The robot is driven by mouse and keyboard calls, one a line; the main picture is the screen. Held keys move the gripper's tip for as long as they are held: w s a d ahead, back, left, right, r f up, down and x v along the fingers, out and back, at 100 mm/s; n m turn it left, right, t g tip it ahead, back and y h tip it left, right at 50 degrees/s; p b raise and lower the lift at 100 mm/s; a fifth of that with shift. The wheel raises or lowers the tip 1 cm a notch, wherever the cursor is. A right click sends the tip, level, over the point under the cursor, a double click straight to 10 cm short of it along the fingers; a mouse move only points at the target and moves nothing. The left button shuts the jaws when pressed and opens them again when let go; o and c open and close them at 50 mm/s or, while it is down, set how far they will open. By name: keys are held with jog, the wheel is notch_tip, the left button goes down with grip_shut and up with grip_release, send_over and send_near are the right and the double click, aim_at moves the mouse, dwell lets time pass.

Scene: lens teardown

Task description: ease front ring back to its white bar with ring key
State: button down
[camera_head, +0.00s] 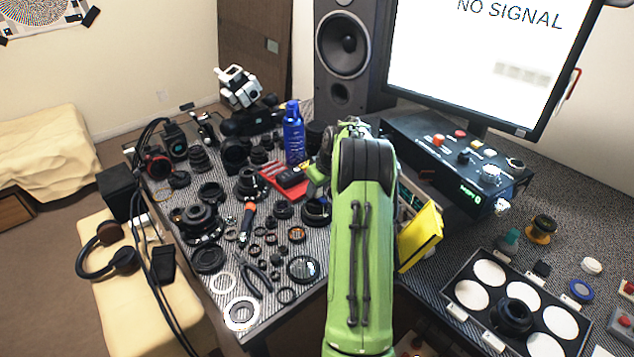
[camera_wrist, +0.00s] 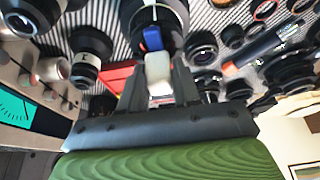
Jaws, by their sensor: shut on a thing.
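My gripper (camera_wrist: 158,84) is shut on a small tool with a white block-like body and a blue tip, which I take to be the ring key (camera_wrist: 157,68). Its blue end lies over a dark round lens (camera_wrist: 176,17) at the top of the wrist view; I cannot tell whether it touches. In the head view, my green arm hides the gripper and the key. A dark lens (camera_head: 315,211) shows partly beside the arm there.
Many lens parts and loose rings crowd the mat left of my arm. A blue can (camera_head: 293,138) stands behind a red tray (camera_head: 272,171). A yellow panel (camera_head: 420,238) and a dark control box (camera_head: 455,160) are close on the right. A tray with white discs (camera_head: 461,283) lies front right.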

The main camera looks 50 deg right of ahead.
jog(key=shift+n, duration=0.3)
jog(key=shift+r+p, duration=1.3)
jog(key=shift+r, duration=0.2)
notch_tip(320, 180, up, 3)
jog(key=p, duration=0.2)
jog(key=shift+r+p, duration=0.1)
jog(key=shift+p, duration=0.25)
